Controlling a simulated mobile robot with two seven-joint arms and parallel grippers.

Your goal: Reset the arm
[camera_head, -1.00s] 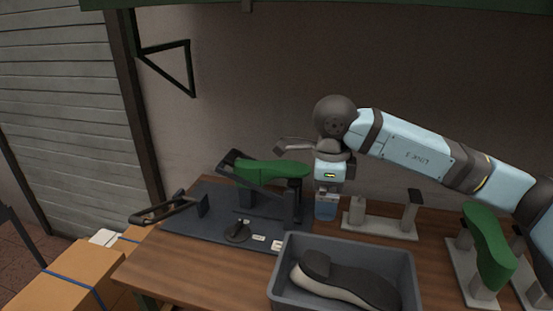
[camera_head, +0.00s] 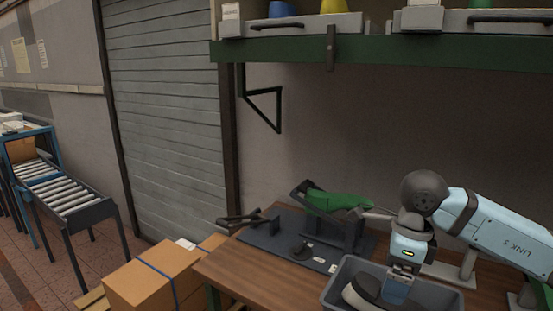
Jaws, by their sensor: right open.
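My right arm comes in from the right, and my right gripper (camera_head: 397,287) points down over the grey bin (camera_head: 336,281). It is open, and I see nothing held in it. A shoe sole (camera_head: 362,293) lies in the bin, partly hidden by the gripper. A green shoe last (camera_head: 338,200) rests on the dark fixture (camera_head: 285,238), to the left of the gripper. My left gripper is not in view.
The wooden workbench (camera_head: 240,274) carries the fixture and bin. Light stands (camera_head: 446,271) are behind the gripper. A green shelf (camera_head: 400,51) with drawers hangs above. Cardboard boxes (camera_head: 150,285) stand left of the bench; a roller conveyor (camera_head: 62,193) is farther left.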

